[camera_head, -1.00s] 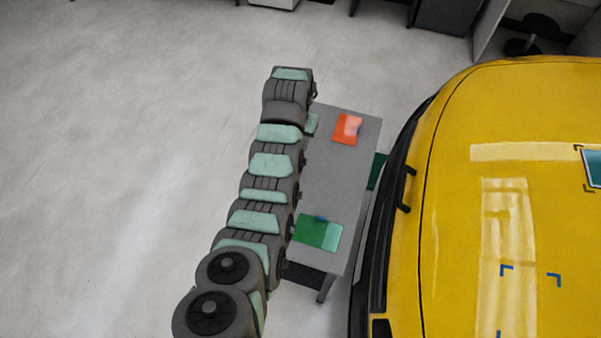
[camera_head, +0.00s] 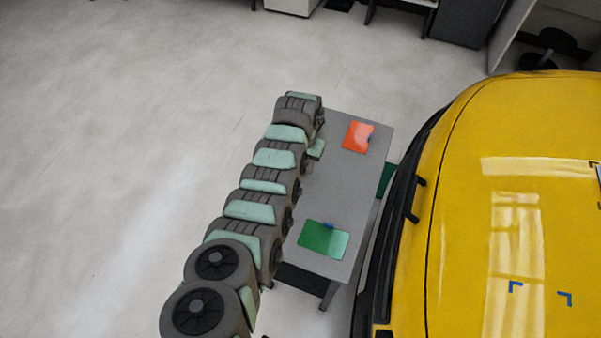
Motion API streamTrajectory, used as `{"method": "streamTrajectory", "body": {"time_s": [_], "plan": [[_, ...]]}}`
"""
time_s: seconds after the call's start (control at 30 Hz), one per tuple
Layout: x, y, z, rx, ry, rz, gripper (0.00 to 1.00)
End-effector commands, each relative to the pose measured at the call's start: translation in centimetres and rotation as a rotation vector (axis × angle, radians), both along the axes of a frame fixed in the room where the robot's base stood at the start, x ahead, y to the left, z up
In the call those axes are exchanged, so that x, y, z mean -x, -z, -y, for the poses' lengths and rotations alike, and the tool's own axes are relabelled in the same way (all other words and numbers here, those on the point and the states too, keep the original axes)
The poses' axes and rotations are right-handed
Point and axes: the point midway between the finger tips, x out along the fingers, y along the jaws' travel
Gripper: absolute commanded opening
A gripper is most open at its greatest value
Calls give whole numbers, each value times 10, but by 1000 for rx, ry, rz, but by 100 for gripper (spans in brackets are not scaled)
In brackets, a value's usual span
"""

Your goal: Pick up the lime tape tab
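I cannot make out a lime tape tab. A green sheet (camera_head: 322,243) lies on the near end of the grey table (camera_head: 330,192), with a small blue tab (camera_head: 328,225) at its upper edge. An orange-red sheet (camera_head: 355,137) lies at the far end, with a small blue patch (camera_head: 369,138) at its right edge. My arm (camera_head: 262,185) stretches along the table's left side and covers part of it. A pale green part of my arm (camera_head: 316,149) shows over the table, left of the orange sheet. My gripper's fingers are not visible.
A yellow vehicle (camera_head: 540,140) stands close on the table's right, with blue corner marks (camera_head: 516,287) on its surface. A dark green object (camera_head: 385,180) shows at the table's right edge. The floor (camera_head: 120,150) to the left is open.

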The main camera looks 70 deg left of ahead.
Motion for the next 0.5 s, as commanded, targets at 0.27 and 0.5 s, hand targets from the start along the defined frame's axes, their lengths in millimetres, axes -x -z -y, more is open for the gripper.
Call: {"method": "streamTrajectory", "body": {"time_s": [0.27, 0.5], "plan": [[1, 22, 0, 1, 0, -1, 31], [1, 23, 0, 1, 0, -1, 31]]}}
